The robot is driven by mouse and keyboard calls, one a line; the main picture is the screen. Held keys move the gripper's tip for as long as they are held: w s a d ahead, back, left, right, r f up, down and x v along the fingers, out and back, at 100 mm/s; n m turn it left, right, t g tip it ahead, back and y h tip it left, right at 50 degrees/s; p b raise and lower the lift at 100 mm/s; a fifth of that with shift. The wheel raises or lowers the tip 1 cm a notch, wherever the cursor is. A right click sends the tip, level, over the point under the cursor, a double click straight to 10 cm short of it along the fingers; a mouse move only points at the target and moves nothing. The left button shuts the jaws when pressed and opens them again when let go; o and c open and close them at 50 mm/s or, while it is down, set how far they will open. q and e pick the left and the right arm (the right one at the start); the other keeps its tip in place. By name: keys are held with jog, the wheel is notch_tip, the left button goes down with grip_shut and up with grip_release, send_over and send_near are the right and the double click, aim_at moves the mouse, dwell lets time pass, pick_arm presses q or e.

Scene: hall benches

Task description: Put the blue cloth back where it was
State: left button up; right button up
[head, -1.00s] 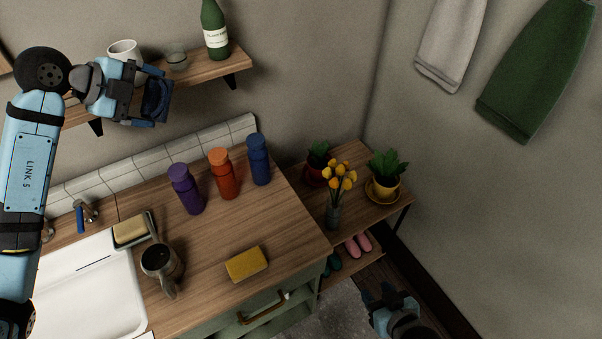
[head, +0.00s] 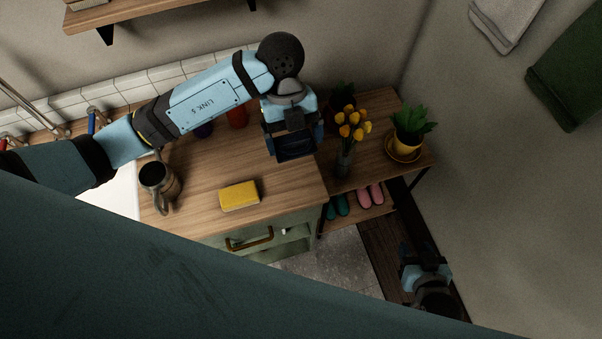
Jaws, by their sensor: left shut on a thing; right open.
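My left gripper (head: 293,150) reaches over the right end of the wooden counter and points down. Its jaws are shut on a small dark blue bundle, which looks like the blue cloth; the jaws and shadow hide most of it. No other blue cloth shows. My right gripper (head: 425,258) is open and empty, low at the right over the dark floor strip. A grey towel (head: 508,18) and a green towel (head: 568,70) hang on the right wall.
A low shelf right holds yellow flowers (head: 352,130) and a potted plant (head: 408,130). A dark teal surface hides the lower left.

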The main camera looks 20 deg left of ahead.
pick_arm(q)
send_over(297, 187)
jog(key=w, duration=0.1)
jog(key=f, duration=0.8)
jog(key=f+p, duration=0.1)
jog(key=f, duration=0.3)
jog(key=shift+w+a, duration=0.15)
jog(key=shift+a, duration=0.25)
jog(key=shift+f, duration=2.5)
jog(key=o, duration=0.6)
jog(key=shift+f, duration=0.1)
jog(key=shift+c, duration=0.2)
jog(key=shift+r, duration=0.2)
jog(key=b+v, duration=0.1)
jog(key=v, duration=1.1)
jog(key=shift+b, duration=0.3)
jog(key=shift+f, duration=0.1)
